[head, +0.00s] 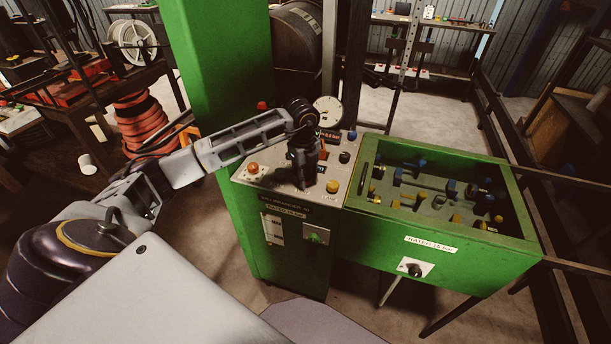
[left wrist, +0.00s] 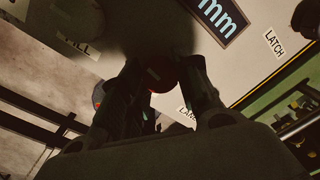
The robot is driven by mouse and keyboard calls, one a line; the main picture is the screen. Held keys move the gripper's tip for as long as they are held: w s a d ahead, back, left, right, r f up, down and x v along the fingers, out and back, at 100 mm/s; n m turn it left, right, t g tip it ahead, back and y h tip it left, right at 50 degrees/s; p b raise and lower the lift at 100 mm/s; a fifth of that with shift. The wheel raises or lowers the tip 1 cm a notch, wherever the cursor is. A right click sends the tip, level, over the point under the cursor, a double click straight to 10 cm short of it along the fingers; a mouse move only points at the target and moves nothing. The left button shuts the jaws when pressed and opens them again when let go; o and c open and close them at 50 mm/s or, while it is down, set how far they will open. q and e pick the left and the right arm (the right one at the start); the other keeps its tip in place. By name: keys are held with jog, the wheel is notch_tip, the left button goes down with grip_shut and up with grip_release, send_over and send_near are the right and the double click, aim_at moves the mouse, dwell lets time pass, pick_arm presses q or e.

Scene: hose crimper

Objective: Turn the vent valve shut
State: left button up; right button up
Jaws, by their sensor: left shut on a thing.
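The green control cabinet has a pale sloping top panel (head: 285,182) with several knobs and buttons. My left gripper (head: 306,178) points down at the middle of this panel, its fingers low over it. In the left wrist view, the left gripper (left wrist: 160,108) has its two dark fingers closing around a small dark reddish part (left wrist: 158,78). The fingers and shadow hide most of that part, so I cannot tell its turn angle, nor read a vent label on it. My right gripper is not in view.
An orange-red button (head: 253,168), a yellow button (head: 332,186) and a black knob (head: 344,157) stand near the gripper. A round gauge (head: 328,110) stands behind. A green trough (head: 440,246) with fittings adjoins on the right. A green column (head: 215,60) rises at the back left.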

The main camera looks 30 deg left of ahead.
pick_arm(q)
jog(key=shift+n, duration=0.7)
jog(key=o, duration=1.1)
jog(key=shift+c, duration=0.2)
jog(key=shift+r, duration=0.1)
notch_tip(320, 180, up, 12)
jog(key=shift+s, duration=0.3)
